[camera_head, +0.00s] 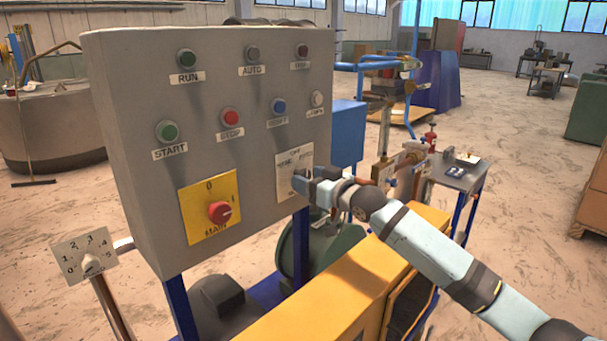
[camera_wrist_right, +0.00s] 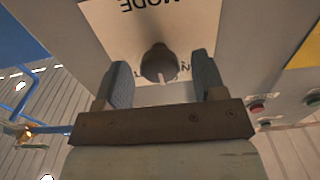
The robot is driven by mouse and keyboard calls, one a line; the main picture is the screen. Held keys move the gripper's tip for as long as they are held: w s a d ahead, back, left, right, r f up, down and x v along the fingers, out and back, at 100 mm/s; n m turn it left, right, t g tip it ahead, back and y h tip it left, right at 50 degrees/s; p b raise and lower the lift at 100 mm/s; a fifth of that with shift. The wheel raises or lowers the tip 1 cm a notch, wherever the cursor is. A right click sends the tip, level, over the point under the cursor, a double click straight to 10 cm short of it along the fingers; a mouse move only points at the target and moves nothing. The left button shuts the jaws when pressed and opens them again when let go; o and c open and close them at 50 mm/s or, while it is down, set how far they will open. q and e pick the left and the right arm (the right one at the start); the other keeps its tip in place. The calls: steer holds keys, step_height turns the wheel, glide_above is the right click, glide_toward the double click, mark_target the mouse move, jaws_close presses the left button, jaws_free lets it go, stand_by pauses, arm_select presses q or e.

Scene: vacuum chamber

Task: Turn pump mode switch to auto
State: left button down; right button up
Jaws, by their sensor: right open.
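The pump mode switch plate (camera_head: 285,184) is a pale label at the lower right of the grey control box (camera_head: 130,110). My right gripper (camera_head: 303,184) is in front of it and hides its knob in the head view. In the right wrist view, the plate appears upside down with "MODE" readable. The grey round knob (camera_wrist_right: 158,62) stands between the fingers of the right gripper (camera_wrist_right: 162,75). These fingers are open, with a gap visible on each side of the knob. The knob's exact setting is hard to read. My left gripper is not in view.
A red main switch (camera_head: 220,212) on a yellow plate is left of the mode switch. Several labelled buttons and lamps sit above. A yellow cabinet (camera_head: 330,290) stands below my right arm. A numbered dial (camera_head: 88,262) is at lower left.

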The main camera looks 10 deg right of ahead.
steer(key=shift+x, duration=1.15)
steer(key=c, duration=0.9)
